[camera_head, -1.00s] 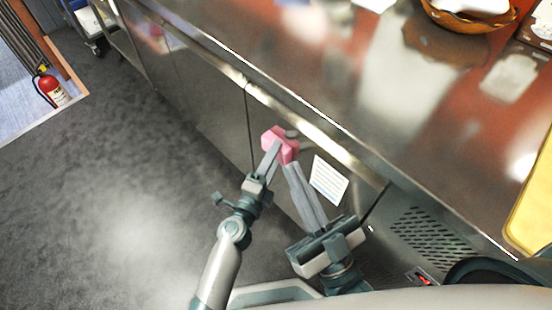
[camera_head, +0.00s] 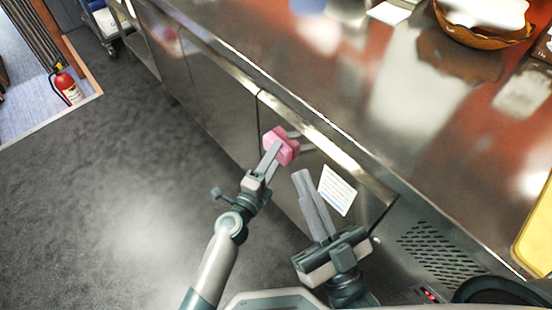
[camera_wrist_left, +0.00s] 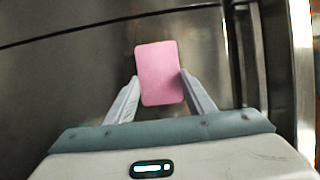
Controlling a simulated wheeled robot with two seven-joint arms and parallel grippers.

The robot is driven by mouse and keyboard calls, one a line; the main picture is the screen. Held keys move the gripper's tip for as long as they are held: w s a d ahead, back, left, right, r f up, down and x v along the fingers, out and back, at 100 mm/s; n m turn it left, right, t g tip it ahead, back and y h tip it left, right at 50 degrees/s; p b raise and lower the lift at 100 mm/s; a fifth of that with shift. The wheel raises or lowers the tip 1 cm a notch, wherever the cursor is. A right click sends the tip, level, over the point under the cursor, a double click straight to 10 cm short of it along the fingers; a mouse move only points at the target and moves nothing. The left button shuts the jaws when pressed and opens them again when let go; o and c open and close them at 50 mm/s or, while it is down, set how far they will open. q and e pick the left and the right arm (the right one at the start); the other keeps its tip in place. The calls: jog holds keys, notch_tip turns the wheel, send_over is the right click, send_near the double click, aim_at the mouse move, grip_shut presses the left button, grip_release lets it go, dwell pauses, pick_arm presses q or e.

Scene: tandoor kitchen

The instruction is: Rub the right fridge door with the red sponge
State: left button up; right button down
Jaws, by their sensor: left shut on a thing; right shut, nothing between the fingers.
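The sponge (camera_head: 281,146) looks pink-red and is held between the fingers of my left gripper (camera_head: 271,160), at the upper part of the right fridge door (camera_head: 290,185). The left wrist view also shows the sponge (camera_wrist_left: 159,73) between both fingertips, in front of the dark metal door (camera_wrist_left: 100,65). Whether it touches the door I cannot tell for sure. My right gripper (camera_head: 301,175) is shut and empty, lower and to the right of the sponge, near the door and its white label.
A white printed label (camera_head: 337,190) is on the door. A metal counter edge (camera_head: 300,115) runs above the doors. A vent panel (camera_head: 440,250) is at the lower right. The grey floor (camera_head: 120,180) to the left is clear. A fire extinguisher (camera_head: 67,86) stands far left.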

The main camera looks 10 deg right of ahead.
pick_arm(q)
jog(key=shift+w+a+r, duration=0.1)
jog(key=shift+w+a, duration=0.3)
jog(key=shift+w, duration=0.2)
jog(key=shift+w+a, duration=0.35)
jog(key=shift+w, duration=0.2)
jog(key=shift+s+a, duration=0.3)
jog(key=shift+a, duration=0.15)
jog(key=shift+s+a+p, duration=0.15)
jog(key=shift+s+a, duration=0.6)
jog(key=shift+a, duration=0.25)
jog(key=shift+s+a+p, duration=0.15)
jog(key=shift+s+a, duration=0.6)
jog(key=shift+a, duration=0.2)
jog(key=shift+s+a, duration=0.45)
jog(key=shift+a, duration=0.15)
jog(key=shift+s+a, duration=0.4)
jog(key=shift+a, duration=0.2)
